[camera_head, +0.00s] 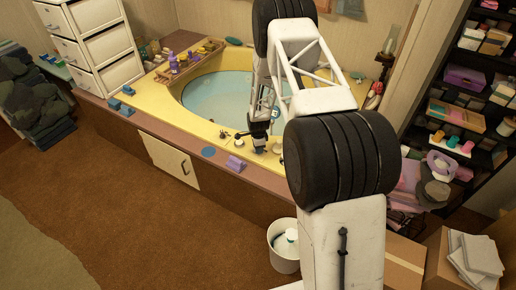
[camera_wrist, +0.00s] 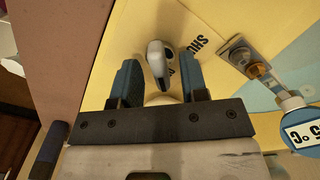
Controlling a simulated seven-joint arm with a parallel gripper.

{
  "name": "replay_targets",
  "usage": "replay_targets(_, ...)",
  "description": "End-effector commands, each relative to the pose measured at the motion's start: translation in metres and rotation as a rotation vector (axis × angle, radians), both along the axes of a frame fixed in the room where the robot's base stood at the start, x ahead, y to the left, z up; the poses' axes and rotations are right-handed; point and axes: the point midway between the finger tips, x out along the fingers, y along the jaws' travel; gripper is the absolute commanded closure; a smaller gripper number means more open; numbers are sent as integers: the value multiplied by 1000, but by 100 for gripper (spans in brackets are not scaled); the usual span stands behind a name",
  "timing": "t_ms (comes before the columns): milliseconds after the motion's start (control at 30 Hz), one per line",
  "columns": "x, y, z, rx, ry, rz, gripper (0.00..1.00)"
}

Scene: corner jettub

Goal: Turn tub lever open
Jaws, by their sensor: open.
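The tub lever (camera_wrist: 157,58) is a small white and grey handle on the tub's yellow rim. In the wrist view it stands between the two blue fingers of my gripper (camera_wrist: 160,72), with gaps visible on both sides. The fingers are open and do not appear to touch it. The tub (camera_head: 150,102) has a yellow rim and pale blue basin in the head view. My gripper (camera_head: 258,132) is over its front rim there, where the lever is hard to make out.
A metal fitting (camera_wrist: 245,58) and a round blue-edged label (camera_wrist: 301,130) lie right of the lever. Partly visible printed letters mark the rim beside it. A purple item (camera_head: 235,164) sits on the front ledge. A white bucket (camera_head: 284,250) stands on the floor.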

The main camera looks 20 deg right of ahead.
Motion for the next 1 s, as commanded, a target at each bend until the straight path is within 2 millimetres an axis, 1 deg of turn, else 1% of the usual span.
replay_targets(167, 1, 0, 10, 0, -2, 0, 60)
replay_targets(367, 0, 0, 31, 0, 0, 0, 60)
replay_targets(500, 0, 0, 48, 0, -2, 0, 60)
replay_targets(700, 0, 0, 68, 0, -1, 0, 60)
replay_targets(833, 0, 0, 74, 0, 0, 0, 60)
replay_targets(1000, 0, 0, 76, 0, 0, 0, 60)
